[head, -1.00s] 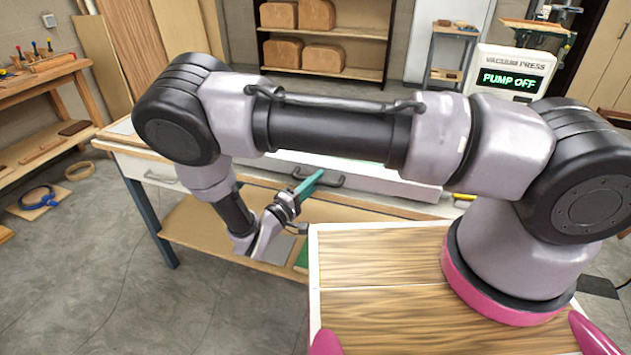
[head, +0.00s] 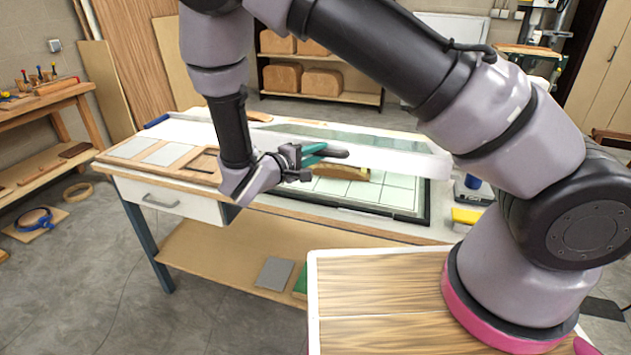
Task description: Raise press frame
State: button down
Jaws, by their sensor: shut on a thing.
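The press frame (head: 405,160) is a pale frame with a clear greenish sheet, in the head view at the middle of the bench. Its front edge is up off the press bed (head: 400,195), with an open gap below. My gripper (head: 318,156) is at the frame's front and is shut on its dark handle (head: 337,153). Teal finger parts show there; the fingertips partly cover the handle. In the gap, a curved wooden piece (head: 340,187) lies on the gridded bed, partly hidden by my gripper.
Pale panels (head: 165,153) and a wooden frame lie on the bench's left. A yellow block (head: 466,216) and a small device with a blue top (head: 473,187) are at the right. My upper arm crosses the upper right and hides part of the background.

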jog(key=w+d+r+n+g+y, duration=0.1)
jog(key=w+d+r+g+y, duration=0.1)
jog(key=w+r, duration=0.9)
jog(key=w+d+r+n+g+y, duration=0.1)
jog(key=w+d+r+g, duration=0.3)
jog(key=w+r, duration=0.8)
jog(key=shift+w+d+r+y, duration=0.2)
jog(key=shift+d+r+y, duration=0.2)
jog(key=shift+d+r, duration=0.8)
jog(key=shift+f, duration=0.1)
jog(key=c, duration=0.8)
grip_release()
jog(key=v, duration=1)
jog(key=shift+s+a+r, duration=0.15)
jog(key=shift+a+r, duration=0.05)
jog(key=shift+r, duration=0.1)
